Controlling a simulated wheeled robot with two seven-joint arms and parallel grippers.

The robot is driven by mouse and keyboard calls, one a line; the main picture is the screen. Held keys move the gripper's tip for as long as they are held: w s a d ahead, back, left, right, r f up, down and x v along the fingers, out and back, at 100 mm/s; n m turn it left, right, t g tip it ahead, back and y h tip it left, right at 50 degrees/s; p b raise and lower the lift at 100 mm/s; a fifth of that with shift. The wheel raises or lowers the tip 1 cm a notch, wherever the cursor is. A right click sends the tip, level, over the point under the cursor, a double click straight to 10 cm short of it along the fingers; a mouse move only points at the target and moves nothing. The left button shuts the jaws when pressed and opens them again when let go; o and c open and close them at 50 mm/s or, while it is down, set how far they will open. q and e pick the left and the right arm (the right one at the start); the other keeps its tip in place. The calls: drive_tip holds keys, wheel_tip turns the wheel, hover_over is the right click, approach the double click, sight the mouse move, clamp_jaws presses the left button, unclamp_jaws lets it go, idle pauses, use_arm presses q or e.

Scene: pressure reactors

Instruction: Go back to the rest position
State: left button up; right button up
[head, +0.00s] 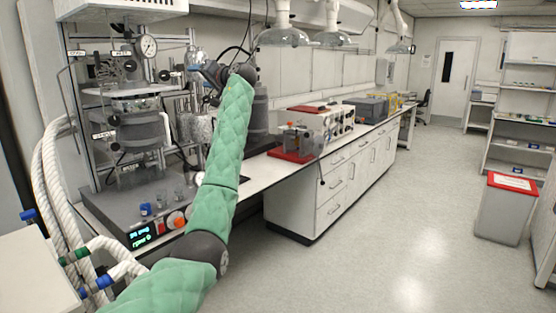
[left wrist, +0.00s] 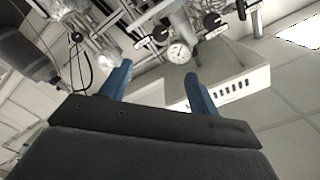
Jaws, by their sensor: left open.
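My left arm, in a green padded sleeve, reaches up across the head view. Its gripper (head: 197,58) is raised at the upper right of the reactor rig. In the left wrist view, the two blue fingers of my left gripper (left wrist: 158,70) stand apart with nothing between them. The reactor rig (head: 125,105) has a metal frame, valves and a round pressure gauge (head: 148,46). The gauge (left wrist: 179,53) also shows beyond the fingers in the left wrist view. My right gripper is in neither view.
The bench (head: 330,165) runs along the wall, with a red-based apparatus (head: 297,142) on it. Small glass vessels (head: 180,194) stand on the rig's base near the control display (head: 140,236). A bin with a red lid (head: 507,205) stands at right. The floor (head: 400,230) between is clear.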

use_arm(q)
drive_tip(key=s+d+r+t+h, duration=0.3)
drive_tip(key=s+d+t+h, duration=0.15)
drive_tip(key=s+h, duration=0.3)
drive_tip(key=s+d+f+m+g+h, duration=0.2)
drive_tip(key=s+f, duration=0.5)
drive_tip(key=f, duration=1.2)
drive_tip(key=s+d+f+g+h, duration=0.25)
drive_tip(key=s+f, duration=0.45)
drive_tip(key=f, duration=1.1)
drive_tip(key=s+d+f+m+g+h, duration=0.1)
drive_tip(key=s+f+h, duration=0.35)
drive_tip(key=f, duration=1.45)
drive_tip(key=s+f+g+y, duration=0.1)
drive_tip(key=s+f+g, duration=0.4)
drive_tip(key=s+f, duration=2.1)
drive_tip(key=s+f+g, duration=0.1)
drive_tip(key=s+f, duration=0.3)
drive_tip(key=s, duration=0.3)
drive_tip(key=s+f+g, duration=0.1)
drive_tip(key=s+f, duration=0.3)
drive_tip(key=s, duration=0.4)
drive_tip(key=s+a+f+g, duration=0.1)
drive_tip(key=s+f, duration=0.3)
drive_tip(key=s, duration=0.3)
drive_tip(key=shift+s+f+g, duration=0.2)
drive_tip(key=shift+f+g, duration=0.1)
